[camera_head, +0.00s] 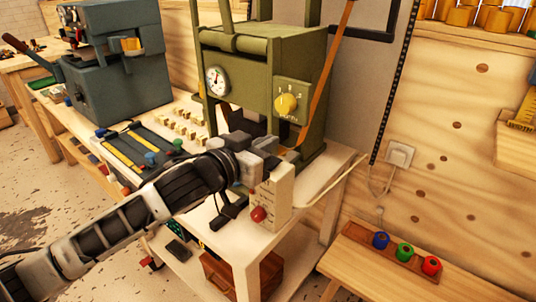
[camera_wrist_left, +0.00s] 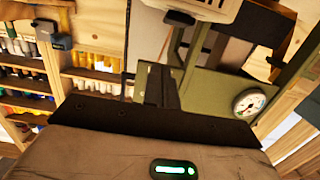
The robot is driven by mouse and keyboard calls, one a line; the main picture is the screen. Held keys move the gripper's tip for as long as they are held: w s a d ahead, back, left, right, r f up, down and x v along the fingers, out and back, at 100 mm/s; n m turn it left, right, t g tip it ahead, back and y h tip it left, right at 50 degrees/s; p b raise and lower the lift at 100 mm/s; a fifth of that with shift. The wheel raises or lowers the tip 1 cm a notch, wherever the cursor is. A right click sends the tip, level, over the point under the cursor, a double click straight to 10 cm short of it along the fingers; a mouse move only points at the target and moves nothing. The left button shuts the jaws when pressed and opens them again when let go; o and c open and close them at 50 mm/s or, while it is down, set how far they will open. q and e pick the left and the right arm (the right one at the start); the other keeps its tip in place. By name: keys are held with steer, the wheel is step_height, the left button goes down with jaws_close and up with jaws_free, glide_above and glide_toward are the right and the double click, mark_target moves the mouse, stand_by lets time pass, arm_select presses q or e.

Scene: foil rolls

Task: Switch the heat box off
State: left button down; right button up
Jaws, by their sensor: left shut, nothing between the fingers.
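A cream box (camera_head: 279,190) with a red knob (camera_head: 258,214) low on its front stands at the front right of the bench, below the green press (camera_head: 262,75). The press carries a round gauge (camera_head: 216,81) and a yellow knob (camera_head: 286,104). I cannot tell for certain which part is the heat box. My left gripper (camera_head: 225,213) is low, just left of the cream box, shut and empty. Its dark fingers (camera_wrist_left: 158,85) show in the left wrist view, with a cream box edge (camera_wrist_left: 205,7) above. Contact cannot be told. My right gripper is not in view.
Small cream blocks (camera_head: 187,124) and a dark tray (camera_head: 135,147) lie on the bench left of the press. A grey machine (camera_head: 115,70) stands farther left. A wall socket (camera_head: 398,155) and a low table (camera_head: 380,272) with coloured rolls are at the right.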

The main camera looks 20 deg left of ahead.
arm_select(q)
steer(key=f, duration=0.2)
steer(key=shift+w+d+f, duration=0.1)
steer(key=shift+w+f, duration=0.1)
steer(key=shift+f, duration=0.2)
steer(key=shift+f+b, duration=0.3)
steer(key=shift+f, duration=0.35)
